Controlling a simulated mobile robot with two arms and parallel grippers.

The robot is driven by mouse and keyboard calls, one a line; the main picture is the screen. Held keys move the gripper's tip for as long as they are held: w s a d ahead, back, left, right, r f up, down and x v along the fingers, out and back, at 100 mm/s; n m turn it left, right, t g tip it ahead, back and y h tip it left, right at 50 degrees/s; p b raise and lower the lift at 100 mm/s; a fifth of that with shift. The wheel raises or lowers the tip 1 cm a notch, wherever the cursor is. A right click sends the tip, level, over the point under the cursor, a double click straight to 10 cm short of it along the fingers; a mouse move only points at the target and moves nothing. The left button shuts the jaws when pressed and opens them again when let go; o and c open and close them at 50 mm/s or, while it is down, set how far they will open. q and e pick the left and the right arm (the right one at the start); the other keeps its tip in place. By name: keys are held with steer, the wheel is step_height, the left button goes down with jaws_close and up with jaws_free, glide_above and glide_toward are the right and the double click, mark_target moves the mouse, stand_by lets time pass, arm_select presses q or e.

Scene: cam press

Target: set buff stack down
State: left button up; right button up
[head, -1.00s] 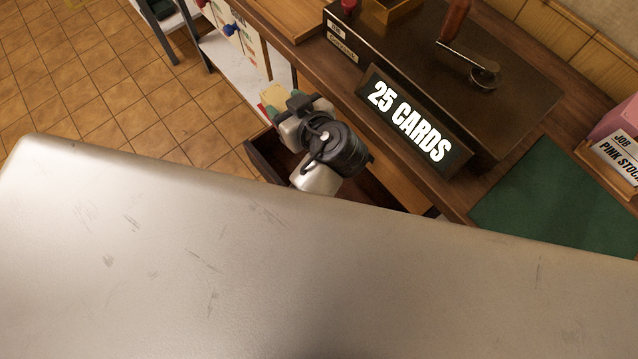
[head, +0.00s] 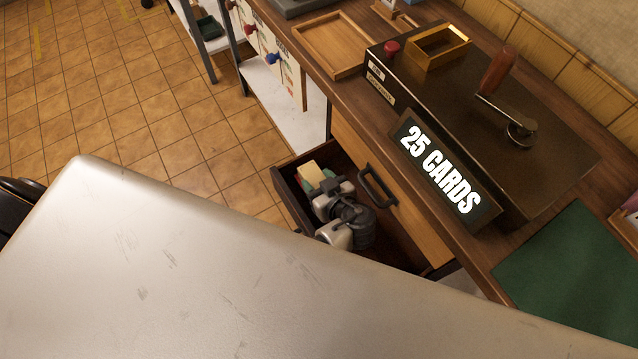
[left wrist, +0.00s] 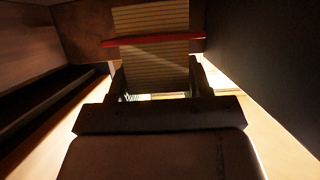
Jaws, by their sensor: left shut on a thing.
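The buff stack (head: 311,171) is a pale yellow block inside the open dark drawer (head: 288,196). My left gripper (head: 323,184) is shut on it, down between the drawer walls. In the left wrist view the buff stack (left wrist: 150,20) shows fine layered edges, with a red strip (left wrist: 152,40) across it, and sits between the fingers of the left gripper (left wrist: 156,76). Whether the stack touches the drawer floor I cannot tell. My right gripper is not in view.
The counter above the drawer holds a dark machine with a "25 CARDS" sign (head: 440,172), a lever and a brass frame (head: 439,46). A wooden tray (head: 330,45) and a green mat (head: 572,275) flank it. The drawer handle (head: 378,186) is close beside my wrist.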

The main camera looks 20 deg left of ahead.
arm_select(q)
steer(key=shift+f, duration=0.7)
steer(key=shift+f+b, duration=0.6)
steer(key=shift+b, duration=0.25)
steer(key=o, duration=1)
steer(key=shift+s+f, duration=0.1)
